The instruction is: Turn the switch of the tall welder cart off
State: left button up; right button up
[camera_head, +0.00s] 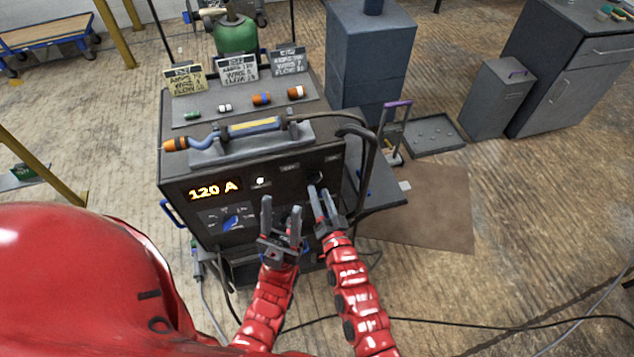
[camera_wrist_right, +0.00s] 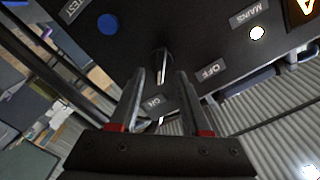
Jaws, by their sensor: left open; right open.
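The tall welder cart (camera_head: 250,175) stands before me, with a lit "120 A" display (camera_head: 214,189) on its dark front panel. In the right wrist view the switch (camera_wrist_right: 163,62) is a dark knob with a pale bar, near an ON label (camera_wrist_right: 156,102) and an OFF label (camera_wrist_right: 211,69). My right gripper (camera_head: 320,190) is open at the panel's right side. In the wrist view its fingers (camera_wrist_right: 160,80) point at the knob, one to each side; I cannot tell if they touch it. My left gripper (camera_head: 281,207) is open and empty before the panel's middle.
A white lamp (camera_wrist_right: 257,33) glows by the MAINS label, and a blue button (camera_wrist_right: 108,23) sits by the TEST label. A torch (camera_head: 225,132) lies on top of the cart. A blue cabinet (camera_head: 370,50) stands behind. Cables lie on the floor.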

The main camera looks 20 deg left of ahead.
aim_at(316, 184)
jog(key=shift+p+x, duration=0.3)
jog(key=shift+x, duration=1.3)
jog(key=shift+c, duration=0.4)
grip_shut()
